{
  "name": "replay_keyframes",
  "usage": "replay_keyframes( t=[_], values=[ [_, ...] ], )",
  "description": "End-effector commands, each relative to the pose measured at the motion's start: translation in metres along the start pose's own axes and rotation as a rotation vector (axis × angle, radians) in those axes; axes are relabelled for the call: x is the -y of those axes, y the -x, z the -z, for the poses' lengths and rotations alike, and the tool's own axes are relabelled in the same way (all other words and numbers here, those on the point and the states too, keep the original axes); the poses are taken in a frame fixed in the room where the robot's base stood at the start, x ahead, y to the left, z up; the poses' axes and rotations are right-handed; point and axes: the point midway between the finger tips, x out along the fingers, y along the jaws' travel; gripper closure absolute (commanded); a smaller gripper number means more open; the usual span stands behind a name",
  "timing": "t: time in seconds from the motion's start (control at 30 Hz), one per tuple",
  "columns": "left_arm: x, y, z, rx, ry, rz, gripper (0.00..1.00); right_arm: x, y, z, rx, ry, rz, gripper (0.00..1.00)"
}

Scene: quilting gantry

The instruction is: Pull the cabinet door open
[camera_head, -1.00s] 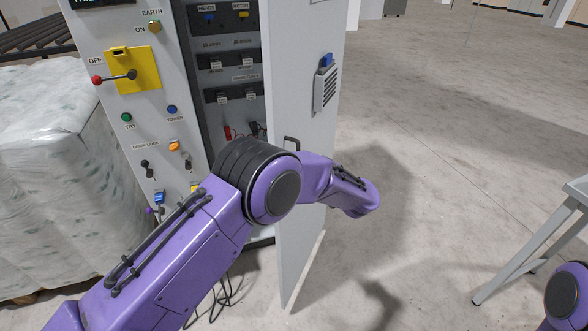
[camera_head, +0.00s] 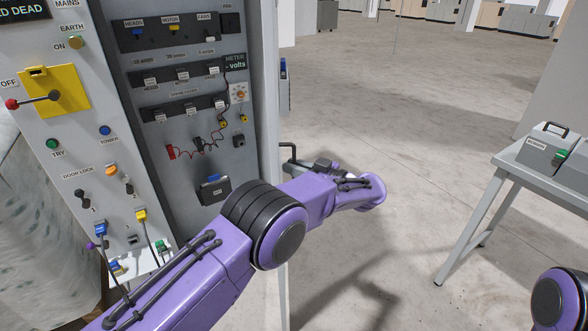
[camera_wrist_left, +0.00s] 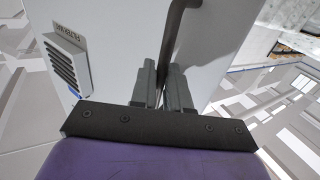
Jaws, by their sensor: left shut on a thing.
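The cabinet door (camera_head: 268,100) stands open and shows nearly edge-on in the head view. Its pale outer face (camera_wrist_left: 115,45) fills much of the left wrist view. The dark bar handle (camera_head: 290,152) sticks out from that face; the same handle (camera_wrist_left: 174,45) runs down between the fingers in the wrist view. My left gripper (camera_wrist_left: 161,74) is shut on the handle. In the head view the left gripper (camera_head: 318,166) is partly hidden behind its wrist. My right gripper is out of view; only a piece of that arm shows at the lower right.
The cabinet interior (camera_head: 188,130) shows switches, a meter and red wires. The control panel (camera_head: 80,130) is to its left, beside a wrapped load (camera_head: 30,220). A grey table (camera_head: 540,172) with a toolbox (camera_head: 553,150) stands right. Open floor (camera_head: 400,120) lies between.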

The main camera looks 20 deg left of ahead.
Motion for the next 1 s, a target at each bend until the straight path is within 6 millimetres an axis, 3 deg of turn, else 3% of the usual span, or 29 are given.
replay_keyframes(
  t=[0.27, 0.3, 0.33, 0.67, 1.0],
  values=[
    [-0.002, -0.002, 0.005, -0.009, 0.004, -0.006, 1.00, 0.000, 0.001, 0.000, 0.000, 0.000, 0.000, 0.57],
    [-0.002, -0.001, 0.005, -0.009, 0.004, -0.006, 0.75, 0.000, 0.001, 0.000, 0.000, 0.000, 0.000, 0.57],
    [-0.002, -0.001, 0.005, -0.009, 0.004, -0.006, 0.70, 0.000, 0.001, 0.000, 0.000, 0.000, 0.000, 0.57],
    [-0.002, 0.004, 0.002, -0.005, 0.003, -0.006, 0.70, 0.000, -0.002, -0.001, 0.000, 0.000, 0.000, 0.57],
    [-0.003, 0.071, -0.004, -0.001, 0.003, -0.005, 0.70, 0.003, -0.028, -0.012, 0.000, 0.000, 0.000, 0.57]
  ],
)
